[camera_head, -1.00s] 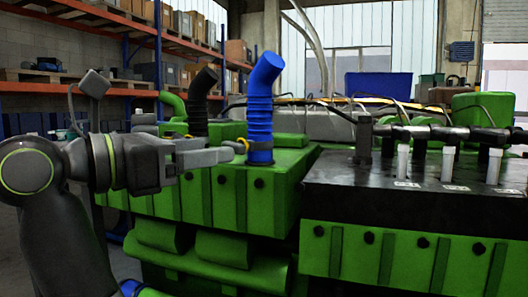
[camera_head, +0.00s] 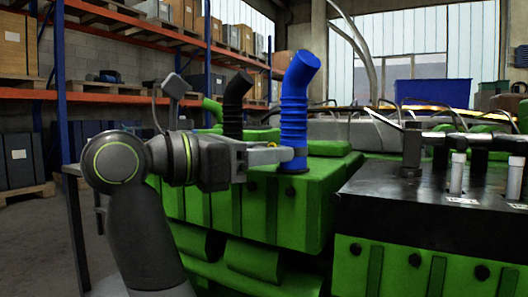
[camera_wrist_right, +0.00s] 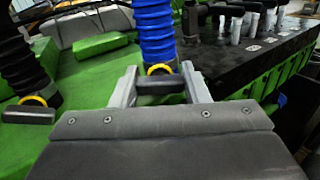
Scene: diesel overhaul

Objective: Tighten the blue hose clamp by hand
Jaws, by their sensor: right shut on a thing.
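The blue hose (camera_head: 294,115) stands upright on the green engine block, with its top bent to the right; its ribbed lower part shows in the right wrist view (camera_wrist_right: 154,30). At its foot is a yellow-orange clamp ring (camera_wrist_right: 160,68) with a dark bar-shaped handle (camera_wrist_right: 160,86). My right gripper (camera_head: 280,156) reaches in level from the left at the foot of the hose. In the right wrist view its two grey fingers (camera_wrist_right: 160,88) are shut on the dark handle, one on each end. Part of the clamp is hidden. My left gripper is not in view.
A black hose (camera_head: 235,105) stands left of the blue one; its own clamp handle (camera_wrist_right: 28,117) shows in the right wrist view. The green engine block (camera_head: 240,205) lies below the gripper. A black-topped block (camera_head: 430,205) with white cylinders stands to the right.

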